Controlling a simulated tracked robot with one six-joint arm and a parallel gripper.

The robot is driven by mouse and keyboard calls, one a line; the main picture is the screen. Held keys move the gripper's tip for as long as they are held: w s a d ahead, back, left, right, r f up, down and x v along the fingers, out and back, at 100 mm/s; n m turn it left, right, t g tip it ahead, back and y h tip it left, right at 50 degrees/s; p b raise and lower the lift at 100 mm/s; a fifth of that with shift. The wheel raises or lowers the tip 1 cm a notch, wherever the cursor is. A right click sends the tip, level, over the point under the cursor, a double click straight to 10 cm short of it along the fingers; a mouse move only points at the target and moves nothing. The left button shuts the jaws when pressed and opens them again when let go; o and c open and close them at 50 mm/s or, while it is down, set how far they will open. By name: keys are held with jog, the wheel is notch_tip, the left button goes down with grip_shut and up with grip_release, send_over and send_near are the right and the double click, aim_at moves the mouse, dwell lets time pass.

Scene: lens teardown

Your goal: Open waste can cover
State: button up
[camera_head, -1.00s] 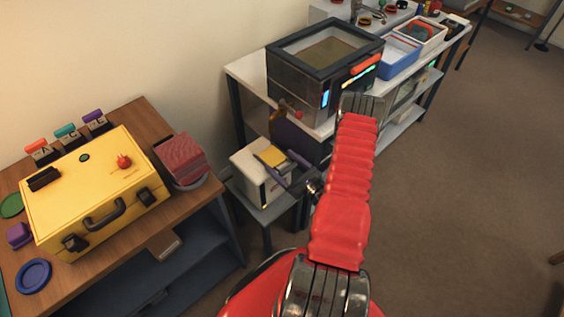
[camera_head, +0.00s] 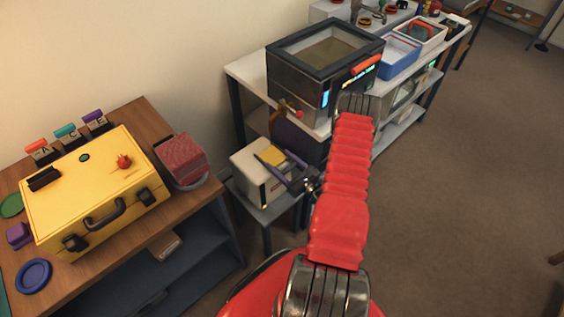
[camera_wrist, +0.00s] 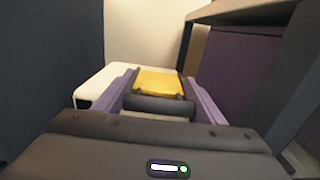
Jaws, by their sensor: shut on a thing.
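A white box (camera_head: 248,172) stands on a small grey stand beside the workbench, and I take it for the waste can. A yellow piece (camera_head: 273,156) lies on its top, likely on the cover. My gripper (camera_head: 277,160) has purple fingers and is shut on the yellow piece, one finger on each side. In the wrist view the yellow piece (camera_wrist: 158,83) sits between the fingers, with a dark rounded bar in front of it. The white top (camera_wrist: 100,85) shows to the left. The near side of the box is partly hidden by my gripper.
A purple panel (camera_head: 293,138) stands under the workbench, close to the right of my gripper. A dark-framed machine (camera_head: 325,60) stands above on the bench. A yellow case (camera_head: 95,190) and a red block (camera_head: 182,160) are on the wooden table at left. The floor at right is clear.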

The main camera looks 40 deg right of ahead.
jog(key=c, duration=0.4)
jog(key=shift+s+d, duration=0.15)
jog(key=shift+s, duration=3.7)
jog(key=o, duration=1.4)
jog(key=shift+o, duration=0.2)
send_near(290, 170)
jog(key=s, duration=0.6)
jog(key=shift+s, duration=0.3)
